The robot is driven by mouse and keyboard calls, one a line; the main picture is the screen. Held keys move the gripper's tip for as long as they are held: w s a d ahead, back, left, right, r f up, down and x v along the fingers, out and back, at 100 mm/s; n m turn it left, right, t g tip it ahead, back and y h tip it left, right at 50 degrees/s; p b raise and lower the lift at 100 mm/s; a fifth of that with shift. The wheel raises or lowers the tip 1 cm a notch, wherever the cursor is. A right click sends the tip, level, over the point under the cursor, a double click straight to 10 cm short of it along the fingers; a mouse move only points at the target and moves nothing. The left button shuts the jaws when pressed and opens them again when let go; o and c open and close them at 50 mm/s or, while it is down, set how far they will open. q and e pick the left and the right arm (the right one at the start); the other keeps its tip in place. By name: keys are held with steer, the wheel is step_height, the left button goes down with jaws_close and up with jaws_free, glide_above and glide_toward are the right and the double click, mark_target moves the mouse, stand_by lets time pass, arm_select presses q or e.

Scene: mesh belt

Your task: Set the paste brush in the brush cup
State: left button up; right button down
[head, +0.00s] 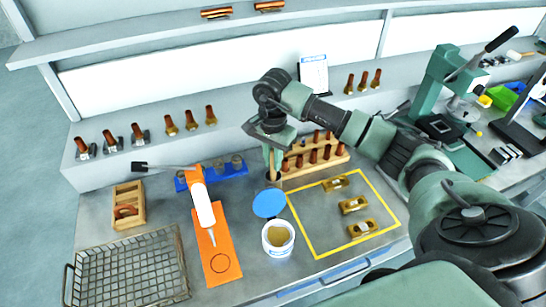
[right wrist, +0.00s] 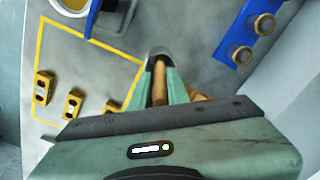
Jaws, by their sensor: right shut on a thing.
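My right gripper (head: 272,160) is shut on the paste brush, upright over the bench beside the wooden rack. In the right wrist view the gripper (right wrist: 160,90) has its green fingers on both sides of the brush's wooden handle (right wrist: 160,84). The handle runs to the mouth of the grey brush cup (right wrist: 159,52). In the head view the brush (head: 272,172) shows below the fingers, and the cup (head: 272,183) is small and dark under it. The brush's lower end is hidden; I cannot tell how deep it sits. My left gripper is not in view.
The wooden rack (head: 316,166) with copper fittings stands close right of the gripper. A blue lid (head: 269,204) and open paste tub (head: 278,239) lie in front. A blue holder (head: 225,171) is left. Brass parts (head: 353,204) lie inside a yellow outline.

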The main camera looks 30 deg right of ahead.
steer(key=c, duration=1.3)
jaws_free()
steer(key=shift+b, duration=0.3)
